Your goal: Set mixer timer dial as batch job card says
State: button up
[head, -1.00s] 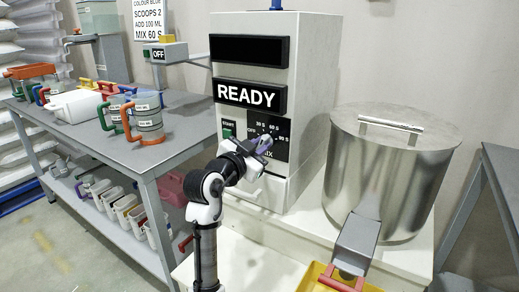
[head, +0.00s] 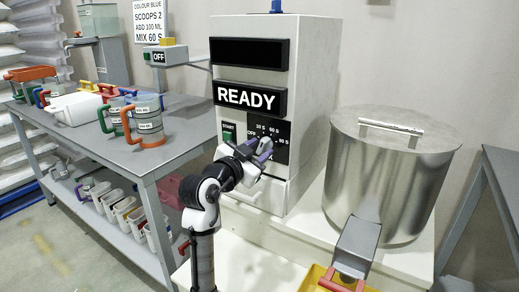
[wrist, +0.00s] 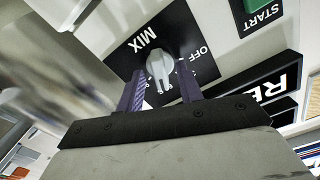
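The timer dial, a light grey knob (wrist: 160,70), sits on the black MIX panel (wrist: 127,63) of the mixer (head: 308,80). My gripper (wrist: 160,73) is open, with one purple finger on either side of the dial's lower part and a gap to each. The job card (head: 160,20) reads colour blue, scoops 2, add 100 ml, mix 60 s.
The display (head: 249,97) reads READY. A green START button (head: 228,132) is left of the dial. A bench (head: 110,150) with jugs is on the left.

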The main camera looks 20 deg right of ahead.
jog(key=v, duration=1.2)
jog(key=shift+s+a, duration=0.25)
jog(key=shift+a, duration=0.05)
